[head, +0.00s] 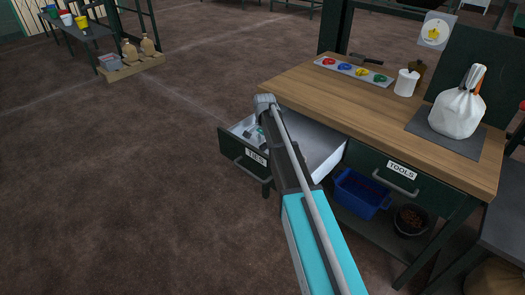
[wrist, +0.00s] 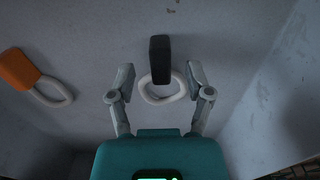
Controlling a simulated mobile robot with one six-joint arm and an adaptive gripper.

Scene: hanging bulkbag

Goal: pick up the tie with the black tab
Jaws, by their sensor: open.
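The tie with the black tab (wrist: 160,58) lies on the drawer floor in the wrist view, a white loop with a black tab at its far end. My gripper (wrist: 160,78) is open, with one finger on each side of the tie and a gap to it on both sides. A tie with an orange tab (wrist: 22,70) lies to the left. In the head view, the open drawer (head: 238,148) labelled TIES holds my gripper, which is mostly hidden behind my arm. The ties are not clear there.
The wooden bench top (head: 330,100) lies above the drawer, with a white tied bag (head: 457,112) on a grey mat. A closed TOOLS drawer (head: 385,178) and a blue bin (head: 358,195) are to the right.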

